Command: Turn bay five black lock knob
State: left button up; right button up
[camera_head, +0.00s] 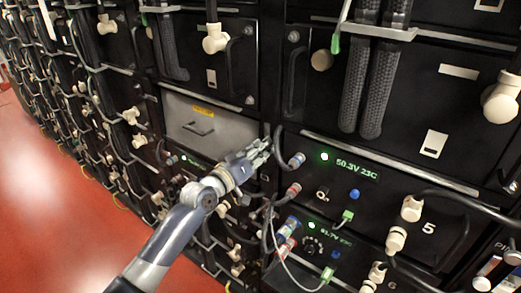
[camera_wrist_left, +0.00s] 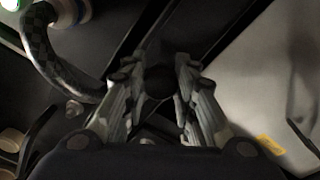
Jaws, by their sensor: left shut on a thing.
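My left gripper (camera_head: 262,150) reaches in from the left to the upper left edge of bay five (camera_head: 381,190), which carries a "5" label and a green "50.3V 23C" readout. In the left wrist view the fingers of the left gripper (camera_wrist_left: 159,92) are closed around the sides of a round black lock knob (camera_wrist_left: 158,82). In the head view this knob is hidden behind the fingers. My right gripper is not in view.
A grey panel with a handle (camera_head: 205,120) is left of the gripper. Cream connectors (camera_head: 411,209) and black cables sit on bay five's right. Red floor lies lower left.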

pick_arm(q)
jog(key=shift+r, duration=0.25)
jog(key=o, duration=1)
jog(key=shift+o, duration=0.2)
jog(key=shift+o, duration=0.4)
jog(key=shift+s+a+f, duration=0.2)
jog(key=shift+s+f, duration=0.1)
jog(key=shift+f, duration=0.1)
jog(key=v, duration=1.1)
jog(key=shift+a+r, duration=0.15)
